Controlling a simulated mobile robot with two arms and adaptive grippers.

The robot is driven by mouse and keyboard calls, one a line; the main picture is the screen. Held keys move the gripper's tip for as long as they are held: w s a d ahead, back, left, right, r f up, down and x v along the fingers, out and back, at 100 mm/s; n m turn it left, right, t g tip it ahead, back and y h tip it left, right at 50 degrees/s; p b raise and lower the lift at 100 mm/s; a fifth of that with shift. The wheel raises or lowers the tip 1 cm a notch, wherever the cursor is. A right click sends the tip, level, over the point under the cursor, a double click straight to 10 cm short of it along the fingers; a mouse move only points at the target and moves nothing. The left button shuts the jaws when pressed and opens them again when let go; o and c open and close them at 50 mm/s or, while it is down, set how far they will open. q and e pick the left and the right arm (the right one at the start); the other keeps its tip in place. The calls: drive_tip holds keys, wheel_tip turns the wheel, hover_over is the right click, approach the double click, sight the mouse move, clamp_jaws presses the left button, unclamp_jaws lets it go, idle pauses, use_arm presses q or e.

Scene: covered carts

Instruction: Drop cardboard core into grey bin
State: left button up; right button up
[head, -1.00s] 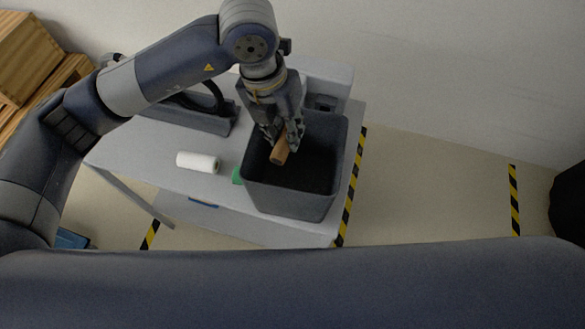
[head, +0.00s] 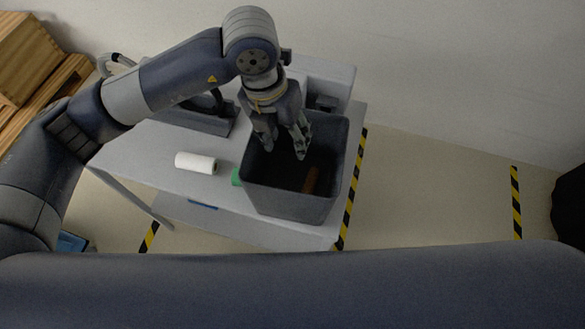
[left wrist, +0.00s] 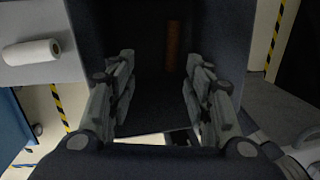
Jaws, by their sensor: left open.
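The brown cardboard core (head: 311,180) lies inside the grey bin (head: 290,205), towards its right side. It also shows in the left wrist view (left wrist: 174,46), upright in the picture between my fingers and beyond them. The bin stands on the right end of the grey table; its dark inside fills the middle of the left wrist view (left wrist: 150,90). My left gripper (head: 286,150) is above the bin's opening with its fingers spread and nothing between them. In the left wrist view, its two fingers (left wrist: 158,78) are wide apart. My right gripper is not in view.
A white roll (head: 196,163) lies on the table (head: 140,150) left of the bin. A green item (head: 236,177) touches or nearly touches the bin's left side. A grey device (head: 205,118) stands behind. Wooden crates (head: 35,60) are at far left. Striped floor tape (head: 350,195) runs right of the table.

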use_arm(q)
wheel_tip(320, 180, up, 12)
drive_tip(key=a, duration=0.2)
drive_tip(key=shift+s+f, duration=0.15)
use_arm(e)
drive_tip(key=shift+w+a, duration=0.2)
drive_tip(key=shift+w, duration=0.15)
